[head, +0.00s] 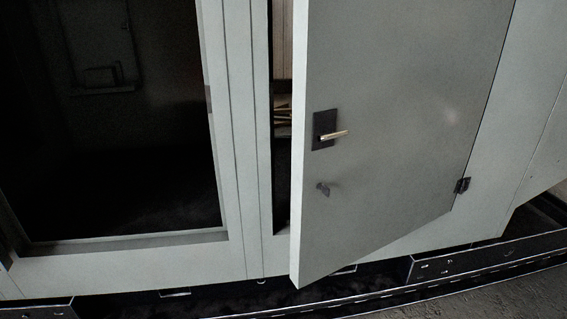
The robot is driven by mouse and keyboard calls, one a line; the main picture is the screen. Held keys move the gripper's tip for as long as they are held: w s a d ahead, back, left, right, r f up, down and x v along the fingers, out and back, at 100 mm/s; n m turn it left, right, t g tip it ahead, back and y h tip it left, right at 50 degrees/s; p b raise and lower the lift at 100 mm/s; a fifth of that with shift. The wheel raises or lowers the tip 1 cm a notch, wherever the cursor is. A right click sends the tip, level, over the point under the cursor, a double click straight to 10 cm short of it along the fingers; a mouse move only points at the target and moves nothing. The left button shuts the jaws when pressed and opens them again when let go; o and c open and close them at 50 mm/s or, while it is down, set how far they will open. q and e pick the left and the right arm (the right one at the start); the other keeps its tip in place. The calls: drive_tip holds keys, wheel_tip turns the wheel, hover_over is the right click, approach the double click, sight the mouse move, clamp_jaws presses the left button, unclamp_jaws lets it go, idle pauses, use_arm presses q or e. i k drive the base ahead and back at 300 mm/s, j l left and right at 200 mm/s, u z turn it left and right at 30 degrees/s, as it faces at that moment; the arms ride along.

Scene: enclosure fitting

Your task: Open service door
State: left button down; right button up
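The service door (405,130) is a pale grey panel on the right half of the head view. It stands partly open, its left edge swung out toward me, with a dark gap along that side. A brass lever handle (335,135) on a black plate (323,122) sits near its free edge. A black hinge (462,186) shows at the lower right edge. Neither of my grippers is in view.
The grey enclosure frame (236,180) stands left of the door. A large dark opening (130,150) is at the far left. Through the door gap, light-brown items (283,112) show inside. A dark base rail (330,287) runs below, with rough ground (510,293) at the bottom right.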

sight(410, 83)
drive_tip(key=i+j, duration=0.2)
drive_tip(key=i, duration=0.3)
drive_tip(key=i+j+z, duration=0.1)
drive_tip(key=i+j, duration=0.15)
drive_tip(key=i, duration=0.25)
drive_tip(key=i+j, duration=0.25)
drive_tip(key=i, duration=0.25)
drive_tip(key=l+z, duration=0.05)
